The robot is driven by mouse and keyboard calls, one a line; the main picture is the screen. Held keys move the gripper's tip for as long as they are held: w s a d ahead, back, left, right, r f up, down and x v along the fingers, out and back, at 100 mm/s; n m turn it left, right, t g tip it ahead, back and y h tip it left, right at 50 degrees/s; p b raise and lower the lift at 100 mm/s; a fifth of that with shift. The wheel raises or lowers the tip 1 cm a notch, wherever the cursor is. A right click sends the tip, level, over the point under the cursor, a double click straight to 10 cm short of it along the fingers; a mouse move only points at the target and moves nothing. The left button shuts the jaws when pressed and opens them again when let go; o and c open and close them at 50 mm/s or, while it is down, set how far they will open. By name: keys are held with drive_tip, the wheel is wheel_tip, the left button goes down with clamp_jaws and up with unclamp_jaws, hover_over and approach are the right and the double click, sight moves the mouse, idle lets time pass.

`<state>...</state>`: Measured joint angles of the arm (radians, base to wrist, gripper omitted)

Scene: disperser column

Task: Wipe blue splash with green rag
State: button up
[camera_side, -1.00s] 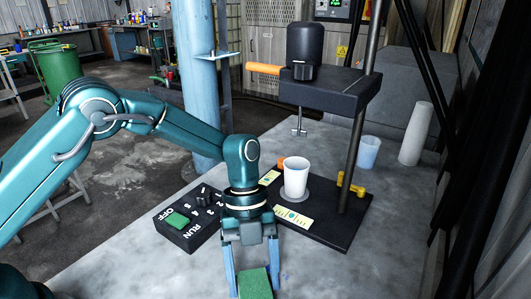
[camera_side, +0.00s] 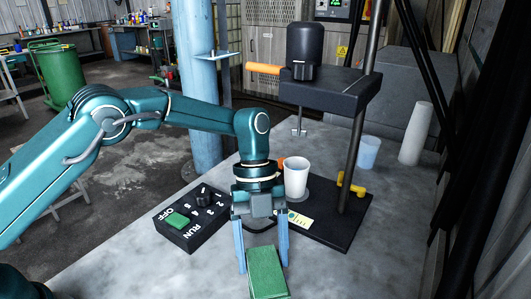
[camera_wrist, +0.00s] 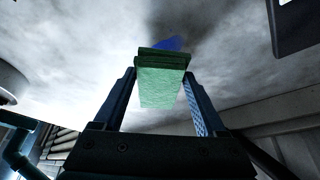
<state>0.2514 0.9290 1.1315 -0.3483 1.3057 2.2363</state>
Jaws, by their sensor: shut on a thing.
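My gripper (camera_side: 263,252) points down near the front of the grey table, with its blue fingers shut on the green rag (camera_side: 266,273). In the wrist view the folded rag (camera_wrist: 162,88) sits between the two fingertips. The blue splash (camera_wrist: 172,43) shows in the wrist view as a small deep-blue patch on the table, just beyond the rag's far edge and partly hidden by it. I cannot tell whether the rag touches the table. The splash is not visible in the side view.
A black control box (camera_side: 191,219) with a green button and knob lies left of my gripper. A white cup (camera_side: 296,177) stands on the black disperser base (camera_side: 330,232) behind it. The table's front right is clear.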

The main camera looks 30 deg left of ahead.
drive_tip(key=shift+r, duration=2.5)
